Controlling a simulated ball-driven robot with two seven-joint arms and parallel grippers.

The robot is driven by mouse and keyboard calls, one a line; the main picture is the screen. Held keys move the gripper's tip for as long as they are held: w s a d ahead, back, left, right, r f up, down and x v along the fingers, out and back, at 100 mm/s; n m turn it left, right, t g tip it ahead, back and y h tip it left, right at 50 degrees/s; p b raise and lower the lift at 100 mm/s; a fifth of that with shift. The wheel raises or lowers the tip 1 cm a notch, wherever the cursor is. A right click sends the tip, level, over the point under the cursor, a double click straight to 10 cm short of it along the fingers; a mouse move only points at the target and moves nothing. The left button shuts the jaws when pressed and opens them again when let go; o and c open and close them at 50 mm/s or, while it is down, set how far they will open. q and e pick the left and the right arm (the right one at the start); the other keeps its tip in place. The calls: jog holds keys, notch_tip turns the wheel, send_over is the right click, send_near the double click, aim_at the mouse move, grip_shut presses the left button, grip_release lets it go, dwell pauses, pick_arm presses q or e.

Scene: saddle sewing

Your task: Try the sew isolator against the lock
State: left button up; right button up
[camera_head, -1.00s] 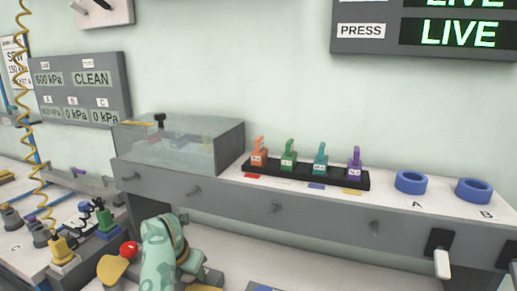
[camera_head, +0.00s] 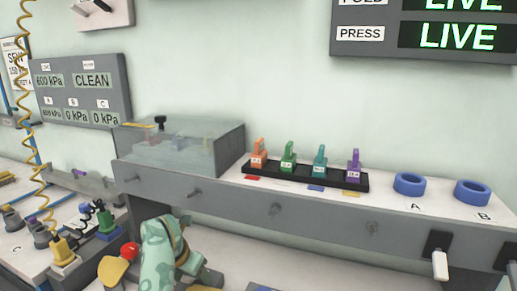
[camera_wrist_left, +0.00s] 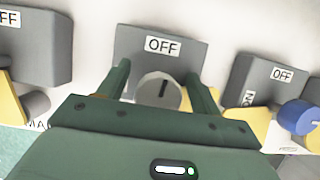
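In the left wrist view my left gripper (camera_wrist_left: 160,75) has its two green fingers apart on either side of a round grey knob (camera_wrist_left: 160,92) with a dark mark. The knob is on a grey box (camera_wrist_left: 190,55) labelled OFF. I cannot tell whether the fingers touch the knob, and no label there shows which isolator this is. In the head view several coloured padlocks stand in a black rack: orange (camera_head: 259,158), green (camera_head: 288,160), teal (camera_head: 320,161) and purple (camera_head: 353,166). I see no lock clearly on the knob. My right gripper is out of view.
Similar grey boxes stand left (camera_wrist_left: 35,45) and right (camera_wrist_left: 265,85) of the knob, the right one by a blue knob (camera_wrist_left: 298,116). In the head view a clear case (camera_head: 180,150) and two blue rings (camera_head: 410,184) are on the shelf. A coiled yellow hose (camera_head: 22,100) hangs left.

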pick_arm(q)
notch_tip(320, 180, up, 5)
jog(key=p, duration=0.3)
jog(key=shift+r+p, duration=0.15)
jog(key=shift+p, duration=0.25)
jog(key=shift+f, duration=0.2)
